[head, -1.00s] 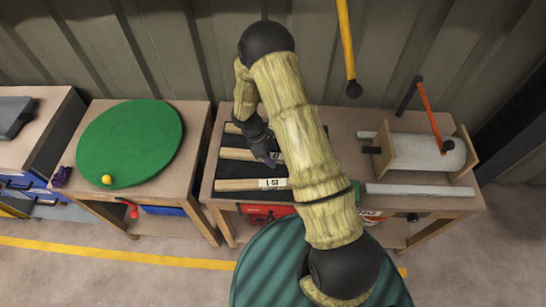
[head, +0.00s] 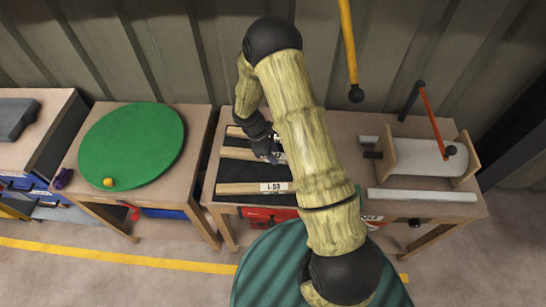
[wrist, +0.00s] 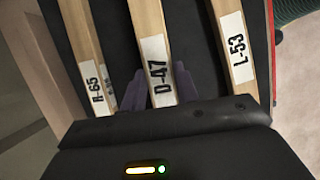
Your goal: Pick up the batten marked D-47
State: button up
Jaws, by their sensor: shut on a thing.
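The batten marked D-47 (wrist: 151,40) is the middle one of three pale wooden battens in the wrist view, its label facing up. My gripper (wrist: 162,92) has one dark finger on each side of it at the label, shut on it. In the head view the D-47 batten (head: 238,153) lies between the other two on a dark surface, and my gripper (head: 273,156) covers its right end. I cannot tell whether the batten is lifted at all.
Batten L-53 (head: 240,188) lies in front of it, and batten R-65 (wrist: 82,40) on the other side. A white roller device (head: 425,155) stands right on the same bench. A green disc (head: 130,145) with a yellow ball (head: 109,182) is on the bench to the left.

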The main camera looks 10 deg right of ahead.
notch_tip(320, 180, up, 7)
jog(key=shift+r, duration=0.15)
dwell(0.7)
